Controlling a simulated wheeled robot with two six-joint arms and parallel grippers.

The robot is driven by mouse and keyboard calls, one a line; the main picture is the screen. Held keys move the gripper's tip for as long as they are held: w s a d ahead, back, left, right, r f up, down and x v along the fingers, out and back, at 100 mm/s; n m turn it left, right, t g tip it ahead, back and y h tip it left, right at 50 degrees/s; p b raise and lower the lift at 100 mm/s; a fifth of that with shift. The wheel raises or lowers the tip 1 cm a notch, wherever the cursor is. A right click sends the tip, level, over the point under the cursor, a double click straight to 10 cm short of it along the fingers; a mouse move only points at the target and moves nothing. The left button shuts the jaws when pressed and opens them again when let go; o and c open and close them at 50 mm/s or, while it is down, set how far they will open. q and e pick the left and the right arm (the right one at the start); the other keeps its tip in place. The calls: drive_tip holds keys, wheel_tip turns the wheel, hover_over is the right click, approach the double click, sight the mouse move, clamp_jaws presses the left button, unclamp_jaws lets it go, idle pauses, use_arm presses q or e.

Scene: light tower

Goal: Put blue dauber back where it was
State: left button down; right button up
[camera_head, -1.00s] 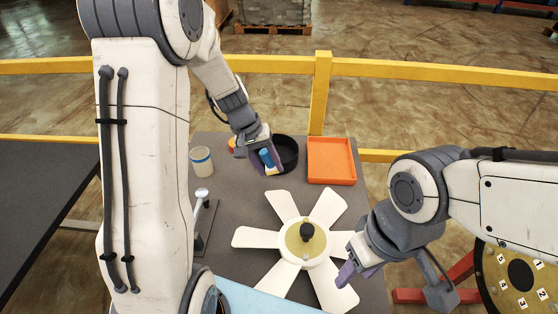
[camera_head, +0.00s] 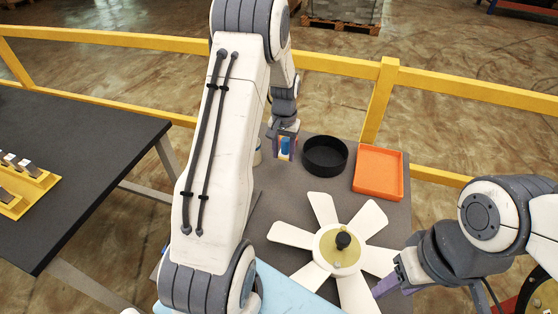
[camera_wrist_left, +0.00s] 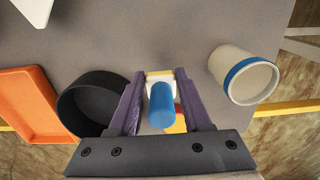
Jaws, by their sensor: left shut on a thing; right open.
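The blue dauber (camera_head: 285,146) is held upright or nearly so between the fingers of my left gripper (camera_head: 286,150). In the left wrist view the blue dauber (camera_wrist_left: 162,105) shows a blue body and a whitish and yellow end between the purple fingers. A pale cup with a blue band (camera_wrist_left: 245,75) stands to the right of the gripper there; in the head view the gripper and arm hide most of it. My right gripper (camera_head: 394,276) is open and empty beside the white fan.
A round black bowl (camera_head: 325,168) and an orange tray (camera_head: 378,190) stand right of the left gripper. The white fan with a black knob (camera_head: 343,240) fills the table's middle. A yellow rail (camera_head: 440,80) runs behind. A small orange thing (camera_wrist_left: 178,125) shows partly behind the dauber.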

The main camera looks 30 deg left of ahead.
sight(279, 171)
use_arm(q)
drive_tip(key=shift+s+a+f, duration=0.3)
drive_tip(key=shift+a+f, duration=0.15)
drive_tip(key=shift+a, duration=0.15)
drive_tip(key=shift+f+p, duration=0.3)
drive_tip(key=shift+f, duration=1.6)
drive_tip(key=shift+f, duration=0.2)
drive_tip(key=shift+c, duration=1.7)
unclamp_jaws()
drive_tip(key=shift+r, duration=0.1)
